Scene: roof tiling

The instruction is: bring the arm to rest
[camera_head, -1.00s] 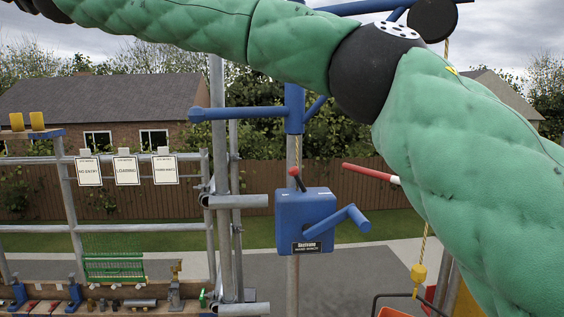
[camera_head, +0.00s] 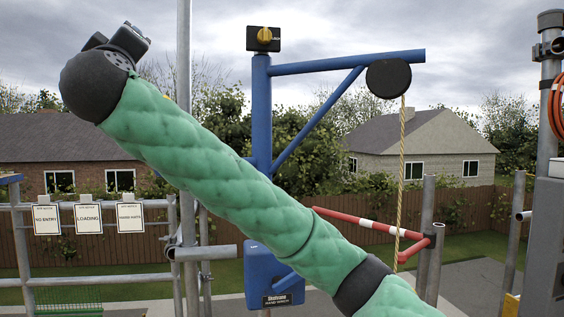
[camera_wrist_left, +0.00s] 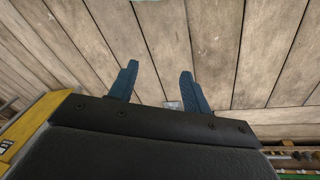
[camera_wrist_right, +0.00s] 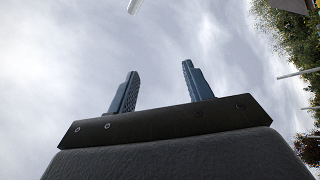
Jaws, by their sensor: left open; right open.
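My left gripper (camera_wrist_left: 158,85) is open and empty in the left wrist view, with its two blue fingers apart over wooden planks (camera_wrist_left: 215,50). My right gripper (camera_wrist_right: 158,85) is open and empty in the right wrist view, its fingers pointing at cloudy sky. In the head view a green padded arm of mine runs from the lower middle up to the upper left. Neither gripper's fingers show in the head view.
A blue hoist post (camera_head: 262,110) with a boom, black pulley (camera_head: 388,78) and hanging rope stands behind the arm. A blue winch box (camera_head: 272,277) is partly hidden. A red-and-white bar (camera_head: 365,222), scaffold poles (camera_head: 184,120) and hanging signs (camera_head: 88,218) stand around.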

